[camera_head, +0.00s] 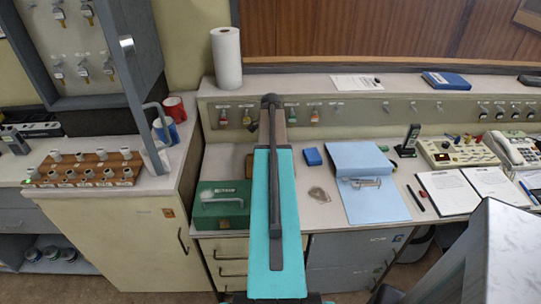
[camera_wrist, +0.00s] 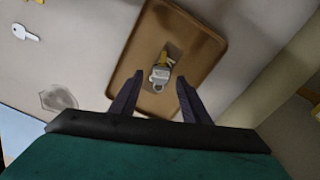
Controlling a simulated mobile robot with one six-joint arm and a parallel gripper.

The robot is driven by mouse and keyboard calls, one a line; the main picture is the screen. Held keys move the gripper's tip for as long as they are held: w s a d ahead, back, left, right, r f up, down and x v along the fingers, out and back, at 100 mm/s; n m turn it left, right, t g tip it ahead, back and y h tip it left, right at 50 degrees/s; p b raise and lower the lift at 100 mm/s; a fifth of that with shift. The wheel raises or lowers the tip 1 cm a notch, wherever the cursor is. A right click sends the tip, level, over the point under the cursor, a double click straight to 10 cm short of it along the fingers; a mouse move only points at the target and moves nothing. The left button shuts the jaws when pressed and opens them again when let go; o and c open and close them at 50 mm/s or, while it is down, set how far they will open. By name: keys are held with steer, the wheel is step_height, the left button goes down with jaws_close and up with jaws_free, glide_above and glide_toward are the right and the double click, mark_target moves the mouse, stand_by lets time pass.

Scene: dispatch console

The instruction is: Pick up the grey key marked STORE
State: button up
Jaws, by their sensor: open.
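In the wrist view, a small grey tag-like piece (camera_wrist: 159,76) with a yellow part (camera_wrist: 166,59) lies in a brown tray (camera_wrist: 196,38). I cannot read any marking on it, so I cannot tell if it is the STORE key. A pale key (camera_wrist: 25,33) lies outside the tray at upper left. My gripper (camera_wrist: 157,88) is open, its two dark fingers on either side of the grey piece in the picture, with nothing seen held. In the head view my teal arm hides the tray area.
Several tagged keys hang along the ledge (camera_head: 315,115) and in the wall cabinet (camera_head: 82,68). A green box (camera_head: 222,222) stands left of my arm. A blue folder (camera_head: 372,205) and a clear piece (camera_head: 319,194) lie to the right. A paper roll (camera_head: 227,58) stands on the ledge.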

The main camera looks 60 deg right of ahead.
steer(key=shift+f+b, duration=0.3)
steer(key=shift+f, duration=0.85)
steer(key=shift+c, duration=0.4)
steer(key=c, duration=0.8)
steer(key=shift+c, duration=0.2)
steer(key=shift+r, duration=0.15)
steer(key=shift+r+p, duration=1.6)
steer(key=shift+r, duration=0.8)
